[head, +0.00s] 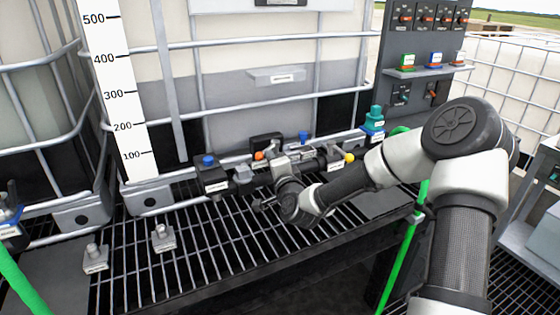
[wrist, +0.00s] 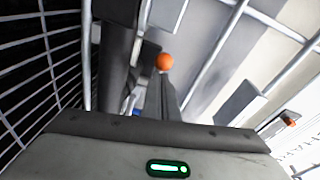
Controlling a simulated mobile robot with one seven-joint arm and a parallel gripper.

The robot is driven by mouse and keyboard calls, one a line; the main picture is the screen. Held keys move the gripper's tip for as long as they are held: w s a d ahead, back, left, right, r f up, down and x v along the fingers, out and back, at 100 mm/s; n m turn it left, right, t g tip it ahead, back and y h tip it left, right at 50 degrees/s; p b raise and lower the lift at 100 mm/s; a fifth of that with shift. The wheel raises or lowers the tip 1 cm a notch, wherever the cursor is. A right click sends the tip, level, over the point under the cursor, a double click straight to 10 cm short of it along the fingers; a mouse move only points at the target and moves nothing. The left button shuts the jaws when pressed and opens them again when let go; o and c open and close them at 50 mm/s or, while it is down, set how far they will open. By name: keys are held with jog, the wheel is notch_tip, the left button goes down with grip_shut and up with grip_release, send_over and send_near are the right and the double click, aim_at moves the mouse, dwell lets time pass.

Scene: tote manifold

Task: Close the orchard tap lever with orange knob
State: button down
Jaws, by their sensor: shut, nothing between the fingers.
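The orange knob (head: 259,155) shows at the tap manifold behind the grating, just left of my gripper (head: 279,167). I see a gap between the knob and the gripper body, but cannot tell whether a fingertip touches the lever. My gripper is shut and holds nothing; its fingertips are hard to make out. The arm hides part of the manifold, and the orchard label is not readable.
Taps with a blue knob (head: 208,161) and a yellow knob (head: 348,157) flank the orange one. A caged white tank (head: 225,110) stands close behind. A switch panel (head: 418,45) is at the upper right. The front grating (head: 215,240) is mostly clear, with small grey fittings (head: 163,238) at left.

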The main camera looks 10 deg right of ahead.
jog(key=shift+w+a+f+b, duration=0.1)
jog(key=shift+w+a+b, duration=0.2)
jog(key=shift+a, duration=0.25)
jog(key=shift+w+a+f+b, duration=0.1)
jog(key=shift+w+a+b, duration=0.05)
jog(key=shift+a+b, duration=0.35)
jog(key=shift+w+a+r+b, duration=0.1)
jog(key=shift+w+a+b, duration=0.3)
jog(key=shift+a, duration=0.2)
jog(key=shift+w+a+b, duration=0.4)
jog(key=shift+a, duration=0.2)
jog(key=shift+w+a+r+b, duration=0.3)
jog(key=shift+a+r+b, duration=0.4)
jog(key=shift+r, duration=0.1)
jog(key=p, duration=0.3)
send_near(256, 157)
jog(key=s, duration=0.6)
jog(key=shift+s+d+r, duration=0.15)
jog(key=shift+d+r, duration=0.15)
jog(key=shift+d, duration=0.1)
